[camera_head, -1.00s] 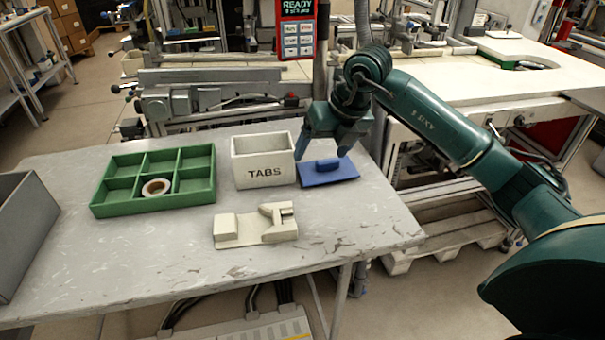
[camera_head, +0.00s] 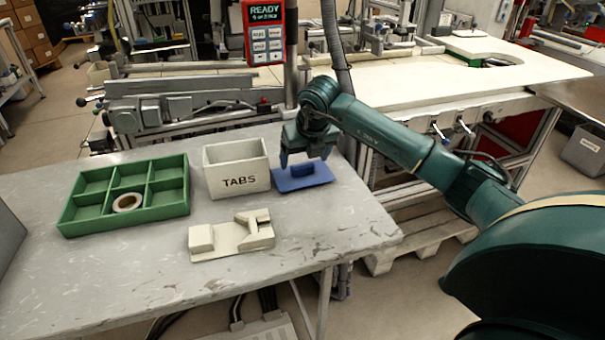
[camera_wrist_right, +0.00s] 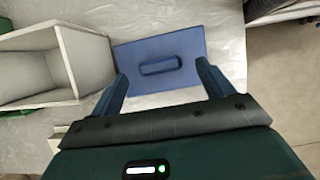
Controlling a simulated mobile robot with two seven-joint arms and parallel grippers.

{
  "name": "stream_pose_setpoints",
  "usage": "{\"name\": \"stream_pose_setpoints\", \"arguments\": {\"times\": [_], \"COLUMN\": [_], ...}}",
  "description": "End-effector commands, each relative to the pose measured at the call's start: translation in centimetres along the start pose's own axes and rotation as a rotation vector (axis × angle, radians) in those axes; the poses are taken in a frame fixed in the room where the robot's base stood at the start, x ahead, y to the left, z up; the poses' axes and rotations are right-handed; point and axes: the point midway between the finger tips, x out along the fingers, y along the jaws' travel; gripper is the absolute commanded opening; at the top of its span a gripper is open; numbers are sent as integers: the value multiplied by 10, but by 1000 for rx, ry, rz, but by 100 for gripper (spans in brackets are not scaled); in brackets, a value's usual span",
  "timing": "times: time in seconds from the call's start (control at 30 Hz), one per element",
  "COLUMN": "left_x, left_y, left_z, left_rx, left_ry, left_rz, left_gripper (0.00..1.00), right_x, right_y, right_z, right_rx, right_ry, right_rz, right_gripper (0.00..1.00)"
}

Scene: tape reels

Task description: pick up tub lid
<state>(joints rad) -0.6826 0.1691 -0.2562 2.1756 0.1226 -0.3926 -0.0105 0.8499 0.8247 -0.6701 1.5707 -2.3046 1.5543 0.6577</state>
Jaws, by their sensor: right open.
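The tub lid (camera_head: 304,178) is a flat blue plate with a raised handle bar. It lies on the table just right of the white tub (camera_head: 238,180) marked TABS. My right gripper (camera_head: 304,163) is open and empty, pointing down over the lid. In the right wrist view the lid (camera_wrist_right: 190,75) lies ahead of my right gripper (camera_wrist_right: 162,82), its handle seen between the spread fingers and apart from them. The tub (camera_wrist_right: 62,90) is open and looks empty in that view. My left gripper is not in view.
A green divided tray (camera_head: 80,220) holds a tape roll (camera_head: 127,202) at the left. A beige fixture (camera_head: 230,238) sits in front of the tub. A grey bin (camera_head: 8,245) stands at the left edge. The table (camera_head: 330,225) is clear in front of the lid.

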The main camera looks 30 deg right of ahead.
Motion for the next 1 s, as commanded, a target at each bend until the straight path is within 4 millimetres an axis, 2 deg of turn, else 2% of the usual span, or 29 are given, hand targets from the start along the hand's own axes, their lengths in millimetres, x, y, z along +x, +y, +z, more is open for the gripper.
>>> {"name": "stream_pose_setpoints", "arguments": {"times": [0.1,0.2,0.43,1.0], "left_x": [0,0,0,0], "left_y": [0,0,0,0], "left_z": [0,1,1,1], "left_rx": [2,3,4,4], "left_ry": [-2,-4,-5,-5], "left_rz": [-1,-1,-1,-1], "left_gripper": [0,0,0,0], "right_x": [17,24,25,25], "right_y": [1,1,1,1], "right_z": [-1,0,0,0], "right_rx": [0,0,-1,-1], "right_ry": [3,1,0,0], "right_rz": [0,0,0,0], "right_gripper": [80,80,80,34]}}
